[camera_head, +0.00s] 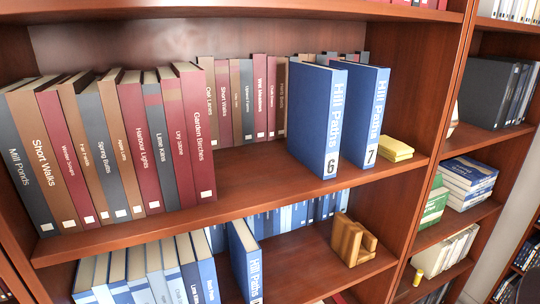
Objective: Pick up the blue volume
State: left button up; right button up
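Two large blue volumes titled "Hill Paths" stand upright on the middle shelf, right of centre. Volume 6 (318,118) is on the left and volume 7 (365,115) is on the right, with a narrow gap between their spines. Another blue "Hill Paths" volume (244,262) stands on the shelf below, with its number cut off by the picture's bottom edge. Neither of my grippers is in view.
The wooden shelf (260,196) holds a row of red, brown and grey books at left and smaller books behind. Yellow books (395,149) lie right of volume 7. A wooden block-like object (352,240) stands below. Bare shelf lies before the volumes.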

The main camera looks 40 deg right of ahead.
aim_at(316, 92)
jog(key=z, duration=1.35)
